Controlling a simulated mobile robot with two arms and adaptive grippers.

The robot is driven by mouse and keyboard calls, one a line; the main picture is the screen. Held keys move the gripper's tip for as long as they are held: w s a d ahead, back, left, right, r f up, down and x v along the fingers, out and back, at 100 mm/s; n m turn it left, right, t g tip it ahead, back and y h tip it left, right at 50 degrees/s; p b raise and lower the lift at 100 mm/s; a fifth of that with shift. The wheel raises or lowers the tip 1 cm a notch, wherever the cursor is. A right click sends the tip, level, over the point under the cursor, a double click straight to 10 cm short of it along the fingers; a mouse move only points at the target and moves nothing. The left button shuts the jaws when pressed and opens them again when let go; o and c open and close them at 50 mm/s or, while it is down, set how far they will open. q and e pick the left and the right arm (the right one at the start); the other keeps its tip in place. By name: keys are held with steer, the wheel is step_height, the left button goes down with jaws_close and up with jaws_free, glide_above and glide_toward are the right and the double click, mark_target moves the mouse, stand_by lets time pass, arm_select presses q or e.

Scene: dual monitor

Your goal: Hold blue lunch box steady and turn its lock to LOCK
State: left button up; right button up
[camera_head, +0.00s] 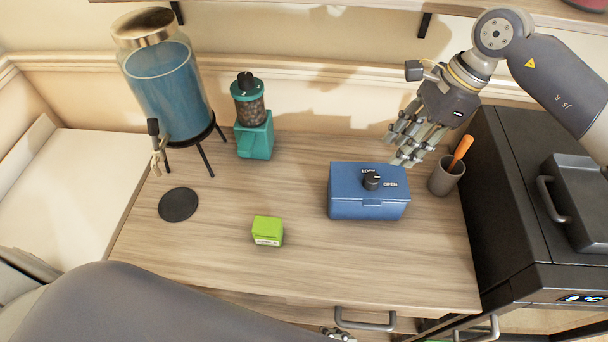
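The blue lunch box (350,208) stands on the wooden counter, right of the middle. A dark round lock knob (371,181) sits on its lid, with LOCK printed behind it and OPEN to its right. A small white mark on the knob appears to point right, toward OPEN. My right gripper (401,147) is above and behind the box's right rear corner, fingers spread and empty, apart from the box. My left arm crosses the bottom left. Only a bit of my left gripper (338,333) shows at the bottom edge, below the counter front; its fingers are mostly hidden.
A grey cup (446,176) with an orange-handled tool stands close right of the box, beside a black appliance (515,200). A green box (267,231) sits left of the box. A teal grinder (254,135) and blue-filled dispenser (168,90) stand behind. The front counter is clear.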

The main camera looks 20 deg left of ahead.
arm_select(q)
steer(key=s+a+r+m+g+h, duration=0.1)
steer(key=s+r+m+g+h, duration=0.15)
steer(key=s+r+m, duration=0.6)
steer(key=s+a+r+m+g+h, duration=0.25)
steer(key=s+r+m, duration=0.35)
steer(key=r+m, duration=0.5)
steer(key=m+t+y, duration=0.4)
steer(key=m+t, duration=0.1)
steer(key=m, duration=0.6)
glide_toward(348, 189)
steer(key=w+f, duration=0.2)
steer(key=f, duration=0.1)
steer(key=shift+w+a+f, duration=0.15)
steer(key=shift+w+a, duration=0.05)
steer(key=shift+y, duration=0.4)
steer(key=x, duration=1)
steer(key=shift+w+d, duration=0.1)
steer(key=shift+d, duration=0.2)
